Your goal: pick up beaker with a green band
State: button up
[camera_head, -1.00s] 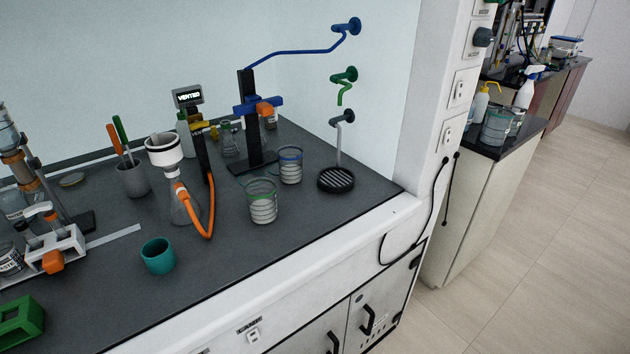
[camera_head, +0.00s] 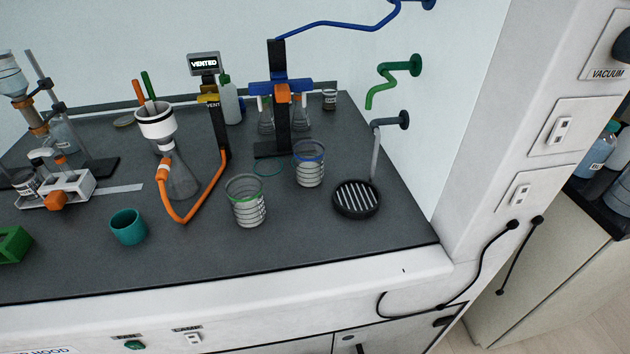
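The beaker with a green band (camera_head: 247,203) stands upright on the dark fumehood worktop, near the middle of the head view. It is clear glass with pale markings and a green ring near its rim. A similar beaker with a blue band (camera_head: 310,166) stands behind it to the right, apart from it. My gripper is not in view.
A flask with a white funnel (camera_head: 157,125) and orange hose (camera_head: 206,197) stands left of the green-banded beaker. A teal cup (camera_head: 128,227) is at front left, a round black drain (camera_head: 357,199) at right. The worktop in front of the beaker is clear.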

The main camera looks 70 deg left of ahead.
aim_at(244, 192)
jog(key=z, duration=0.1)
jog(key=i, duration=0.85)
jog(key=u, duration=2.5)
jog(key=i, duration=0.2)
jog(key=u, duration=2.2)
jog(key=k, duration=0.6)
jog(key=u, duration=0.35)
jog(key=i, duration=0.6)
jog(key=u, duration=0.3)
